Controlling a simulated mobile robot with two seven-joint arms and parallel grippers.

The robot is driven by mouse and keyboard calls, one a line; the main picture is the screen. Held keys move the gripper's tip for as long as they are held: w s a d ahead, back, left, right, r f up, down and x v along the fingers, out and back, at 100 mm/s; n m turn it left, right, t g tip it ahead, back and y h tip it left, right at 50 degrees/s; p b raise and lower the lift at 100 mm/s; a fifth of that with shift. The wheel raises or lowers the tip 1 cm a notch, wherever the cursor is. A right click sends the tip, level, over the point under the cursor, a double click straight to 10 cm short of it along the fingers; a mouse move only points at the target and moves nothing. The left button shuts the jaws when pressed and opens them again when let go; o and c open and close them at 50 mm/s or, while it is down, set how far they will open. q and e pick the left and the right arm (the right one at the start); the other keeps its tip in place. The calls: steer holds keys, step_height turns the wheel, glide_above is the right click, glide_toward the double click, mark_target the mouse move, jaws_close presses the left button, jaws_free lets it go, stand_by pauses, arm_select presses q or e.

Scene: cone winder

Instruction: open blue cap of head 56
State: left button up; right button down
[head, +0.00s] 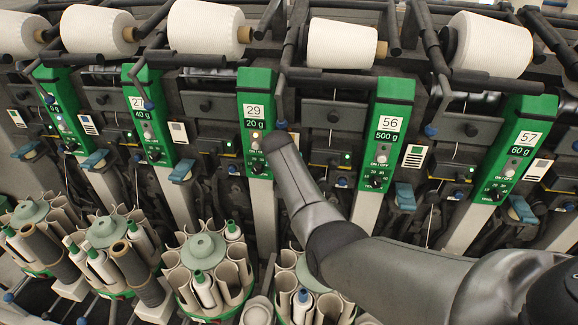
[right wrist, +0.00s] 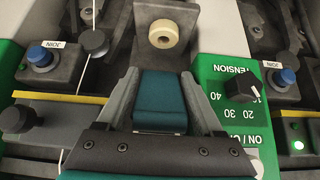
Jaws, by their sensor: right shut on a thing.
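The green panel of head 56 (head: 387,130) stands right of centre in the head view. A blue cap (head: 405,197) shows at its lower right, with nothing on it. My right arm reaches in from the right, its dark end over the space by panel 29 (head: 255,120); it hides the gripper there. In the right wrist view my right gripper (right wrist: 160,108) is shut on a teal-blue cap (right wrist: 160,88), one grey finger on each side. A green panel with a TENSION knob (right wrist: 240,90) is right beside it, its lettering upside down. My left gripper is not in view.
White yarn cones (head: 342,43) line the top. Bobbin magazines (head: 203,265) stand at the lower left. Panel 57 (head: 515,145) is on the right. A cream round guide (right wrist: 163,34) and blue JOIN buttons (right wrist: 40,57) (right wrist: 284,78) lie near the held cap.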

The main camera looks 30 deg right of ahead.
steer(key=shift+g+y, duration=0.3)
steer(key=shift+r, duration=0.1)
steer(key=shift+c, duration=1.8)
jaws_free()
steer(key=shift+r, duration=0.1)
steer(key=shift+s+a+r+p, duration=0.2)
steer(key=shift+r+p, duration=0.3)
steer(key=shift+p, duration=0.05)
steer(key=p+v, duration=0.2)
steer(key=v, duration=1.1)
steer(key=shift+s+a+r, duration=0.2)
steer(key=shift+s+r, duration=0.05)
steer(key=shift+r, duration=0.05)
steer(key=shift+f, duration=0.1)
